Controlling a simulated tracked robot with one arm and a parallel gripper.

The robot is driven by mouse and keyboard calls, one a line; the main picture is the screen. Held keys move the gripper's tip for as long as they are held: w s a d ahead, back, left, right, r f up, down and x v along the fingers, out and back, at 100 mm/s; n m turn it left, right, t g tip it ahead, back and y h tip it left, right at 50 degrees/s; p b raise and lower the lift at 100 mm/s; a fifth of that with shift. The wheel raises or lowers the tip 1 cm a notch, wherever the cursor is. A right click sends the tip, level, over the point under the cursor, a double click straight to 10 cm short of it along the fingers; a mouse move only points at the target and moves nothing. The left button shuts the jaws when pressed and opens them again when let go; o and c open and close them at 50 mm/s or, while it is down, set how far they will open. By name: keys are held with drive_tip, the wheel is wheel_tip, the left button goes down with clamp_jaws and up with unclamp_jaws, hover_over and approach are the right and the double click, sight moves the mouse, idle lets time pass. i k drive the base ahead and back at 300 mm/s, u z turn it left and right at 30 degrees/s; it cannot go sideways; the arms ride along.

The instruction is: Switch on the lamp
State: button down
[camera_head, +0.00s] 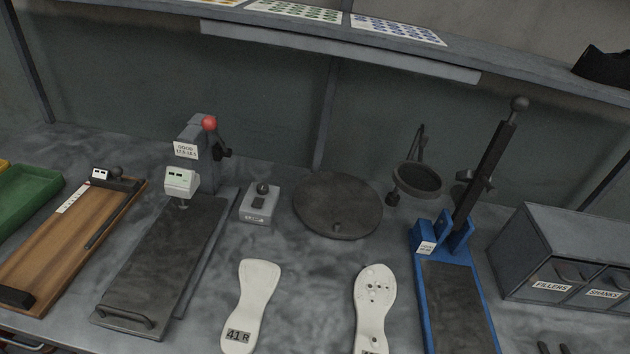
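A long pale grey strip (340,51), which looks like a lamp, is fixed under the front of the shelf; no glow shows on it. A small grey box (259,204) with a dark knob or lever on top and a small label stands on the bench, left of the round dark disc. I cannot read its label or tell whether it is the lamp's switch. A dark round ring on a jointed stand (418,180) is at the back right; I cannot tell whether it is a lamp or a magnifier. My gripper is not recognisable in this view.
A press with a red knob (209,123) stands left of the box. The round disc (338,205), white soles (250,300), a blue lever tool (452,290) and a drawer cabinet (560,255) crowd the bench. The shelf (480,50) overhangs the back.

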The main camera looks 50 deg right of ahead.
sight(258, 202)
drive_tip(key=z, duration=0.35)
drive_tip(key=i, duration=0.7)
drive_tip(key=z, duration=0.35)
drive_tip(key=k, duration=0.9)
drive_tip(key=z, duration=0.15)
drive_tip(key=i, duration=0.9)
drive_tip(key=u, duration=0.1)
